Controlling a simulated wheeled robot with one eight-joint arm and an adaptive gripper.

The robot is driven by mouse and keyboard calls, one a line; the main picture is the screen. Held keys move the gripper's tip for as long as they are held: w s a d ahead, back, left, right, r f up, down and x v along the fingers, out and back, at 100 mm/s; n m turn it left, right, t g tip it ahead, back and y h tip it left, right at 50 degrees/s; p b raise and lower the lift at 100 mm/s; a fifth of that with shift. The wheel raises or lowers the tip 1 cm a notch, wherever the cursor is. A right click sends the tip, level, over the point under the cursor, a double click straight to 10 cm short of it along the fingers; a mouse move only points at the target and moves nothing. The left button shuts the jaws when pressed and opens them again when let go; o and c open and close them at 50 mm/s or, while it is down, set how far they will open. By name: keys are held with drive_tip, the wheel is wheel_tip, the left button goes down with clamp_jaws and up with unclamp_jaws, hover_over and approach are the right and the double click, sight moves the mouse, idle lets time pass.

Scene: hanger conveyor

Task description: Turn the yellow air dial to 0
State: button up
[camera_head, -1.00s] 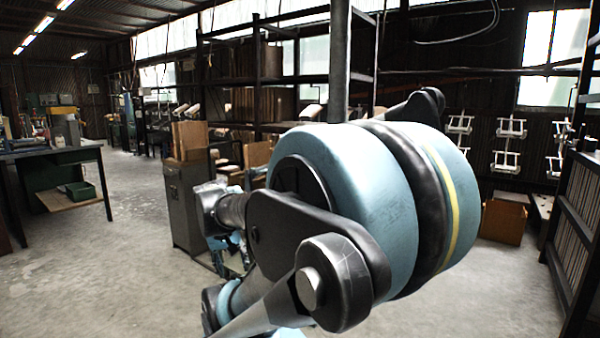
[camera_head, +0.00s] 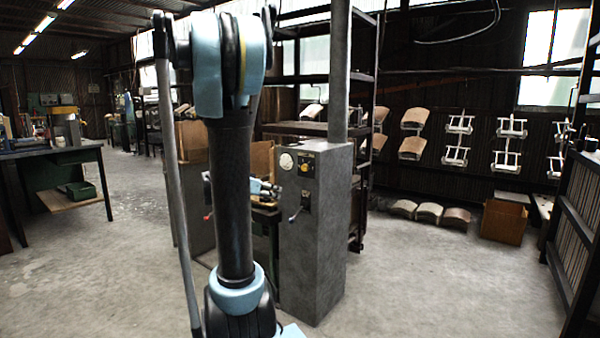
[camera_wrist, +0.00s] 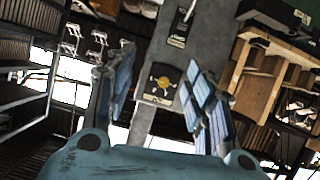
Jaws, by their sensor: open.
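The yellow air dial (camera_wrist: 162,82) sits on a dark plate on the face of a grey control cabinet (camera_head: 325,250). In the wrist view it shows between my two fingers, apart from them. In the head view the dial (camera_head: 306,164) is a small yellow spot near the top of the cabinet, right of a round white gauge (camera_head: 286,161). My gripper (camera_wrist: 160,100) is open and empty, with blue-grey fingers spread either side of the dial. In the head view my arm hides part of the scene, and my gripper (camera_head: 264,188) shows only partly, close to the cabinet.
A lever switch (camera_head: 296,214) sits below the dial on the same cabinet. A grey pole rises behind the cabinet. Wooden seat panels and white frames hang on the right wall. A cardboard box (camera_head: 503,221) stands on the floor. The floor to the right is open.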

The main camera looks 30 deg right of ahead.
drive_tip(key=w+d+r+m+t+h, duration=0.1)
drive_tip(key=w+d+r+m+h, duration=0.2)
drive_tip(key=w+d, duration=0.5)
drive_tip(key=h, duration=0.2)
approach(303, 168)
drive_tip(key=shift+m, duration=0.3)
drive_tip(key=x, duration=0.8)
drive_tip(key=shift+d, duration=0.35)
drive_tip(key=shift+t, duration=0.3)
drive_tip(key=c, duration=1.1)
